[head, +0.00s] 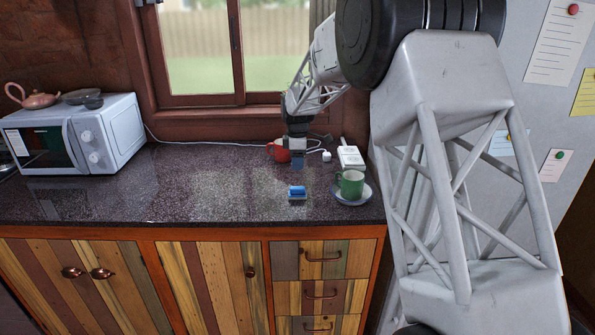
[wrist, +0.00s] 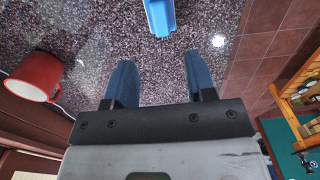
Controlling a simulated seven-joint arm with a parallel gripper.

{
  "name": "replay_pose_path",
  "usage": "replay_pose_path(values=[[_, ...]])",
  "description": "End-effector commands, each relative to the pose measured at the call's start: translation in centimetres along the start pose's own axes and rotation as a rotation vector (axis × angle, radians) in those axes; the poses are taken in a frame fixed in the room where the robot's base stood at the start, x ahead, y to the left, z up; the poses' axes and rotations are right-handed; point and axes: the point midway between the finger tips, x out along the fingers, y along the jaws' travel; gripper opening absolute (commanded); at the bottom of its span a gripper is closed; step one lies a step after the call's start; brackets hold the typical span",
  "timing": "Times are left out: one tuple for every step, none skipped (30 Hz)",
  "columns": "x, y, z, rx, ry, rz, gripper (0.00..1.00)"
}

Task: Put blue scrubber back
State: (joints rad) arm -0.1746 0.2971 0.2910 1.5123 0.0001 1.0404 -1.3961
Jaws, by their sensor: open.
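The blue scrubber (head: 297,192) lies on the dark speckled counter, near its front edge and left of the green cup. It also shows in the wrist view at the top edge (wrist: 160,15), partly cut off. My gripper (head: 297,162) is above the counter, behind and above the scrubber in the head view, and apart from it. In the wrist view my gripper (wrist: 158,70) has its two blue fingers spread, with only bare counter between them.
A green cup (head: 350,184) stands on a saucer (head: 367,192) right of the scrubber. A red mug (head: 280,151) stands near my gripper. A white socket strip (head: 350,157) lies at the back right. A microwave (head: 112,137) stands left; the counter's middle is clear.

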Motion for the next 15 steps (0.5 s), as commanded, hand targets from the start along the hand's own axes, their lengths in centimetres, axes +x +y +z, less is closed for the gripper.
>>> replay_pose_path(values=[[-0.39,-0.01,0.0,0.0,0.0,0.0,0.5],[-0.57,-0.02,0.0,0.0,0.0,-0.001,0.5],[-0.76,-0.02,0.01,0.0,0.0,-0.001,0.5],[-0.88,-0.02,0.0,0.0,0.0,-0.001,0.5],[-0.97,-0.02,0.0,0.0,0.0,-0.001,0.5],[-1.05,-0.03,0.01,0.0,0.0,-0.001,0.5],[-1.09,-0.03,0.01,0.0,0.0,-0.001,0.5],[-1.12,-0.03,0.0,0.0,0.0,-0.001,0.5],[-1.14,-0.03,0.0,0.0,0.0,-0.001,0.5],[-1.14,-0.03,0.01,0.0,0.0,-0.001,0.5],[-1.14,-0.03,0.01,0.0,0.0,-0.001,0.5],[-1.14,-0.03,0.0,0.0,0.0,-0.001,0.5],[-1.14,-0.03,0.01,0.0,0.0,-0.001,0.5],[-1.14,-0.03,0.0,0.0,0.0,-0.001,0.5],[-1.13,-0.03,0.01,0.0,0.0,-0.001,0.5]])
